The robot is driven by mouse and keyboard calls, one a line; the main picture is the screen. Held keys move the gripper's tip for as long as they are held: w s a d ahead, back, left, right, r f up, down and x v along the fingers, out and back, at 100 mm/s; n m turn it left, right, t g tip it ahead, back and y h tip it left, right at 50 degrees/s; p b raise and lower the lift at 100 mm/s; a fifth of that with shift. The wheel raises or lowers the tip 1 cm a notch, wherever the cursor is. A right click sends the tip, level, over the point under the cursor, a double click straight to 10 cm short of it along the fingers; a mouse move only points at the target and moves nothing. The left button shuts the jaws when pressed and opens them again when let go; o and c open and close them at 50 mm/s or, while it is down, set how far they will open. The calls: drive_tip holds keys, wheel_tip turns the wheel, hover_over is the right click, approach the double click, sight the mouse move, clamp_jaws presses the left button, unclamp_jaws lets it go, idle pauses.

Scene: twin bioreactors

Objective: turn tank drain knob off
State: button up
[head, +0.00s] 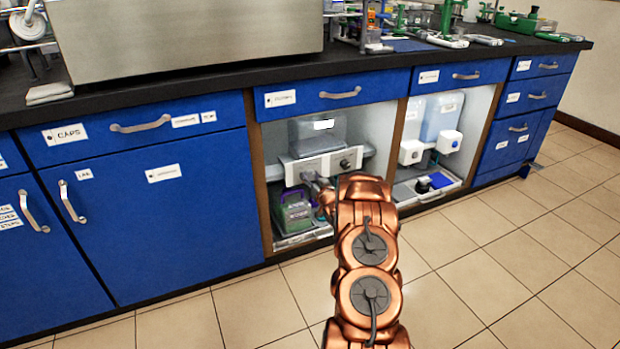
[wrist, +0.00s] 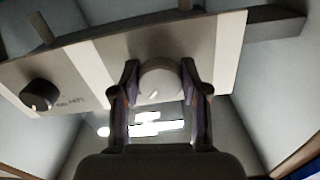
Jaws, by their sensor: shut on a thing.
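A light grey panel (head: 296,175) sits on a shelf in the open cabinet bay, below a clear tank (head: 317,130). In the wrist view the panel (wrist: 80,68) carries a round pale knob (wrist: 160,80) with a small white mark, and a black knob (wrist: 40,95) to its left. The black knob (head: 345,163) also shows in the head view. My gripper (wrist: 161,88) has its two fingers on either side of the pale knob, shut on it. In the head view my gripper (head: 312,181) is at the panel's front and hides the pale knob. The knob labels are not readable.
A green and dark device (head: 293,212) stands on the bay floor below the panel. Wooden side edges (head: 258,190) frame the bay. The bay to the right holds white dispensers (head: 411,151). Blue cabinets (head: 160,200) flank the bays. The tiled floor (head: 500,250) at right is clear.

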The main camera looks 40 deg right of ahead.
drive_tip(key=n+p, duration=0.2)
drive_tip(key=n, duration=0.2)
drive_tip(key=shift+n, duration=0.3)
drive_tip(key=n+p, duration=0.2)
drive_tip(key=n, duration=0.2)
drive_tip(key=shift+d+r, duration=0.1)
drive_tip(key=n+p, duration=0.3)
drive_tip(key=n, duration=0.2)
drive_tip(key=shift+r+p, duration=0.2)
drive_tip(key=shift+p, duration=0.15)
drive_tip(key=n+p, duration=0.3)
drive_tip(key=shift+f+n+p, duration=0.1)
drive_tip(key=shift+n+p, duration=0.25)
drive_tip(key=shift+n, duration=0.05)
drive_tip(key=shift+s+f, duration=0.1)
drive_tip(key=o, duration=1.1)
drive_tip(key=shift+d, duration=0.1)
drive_tip(key=shift+o, duration=0.2)
drive_tip(key=v, duration=1.2)
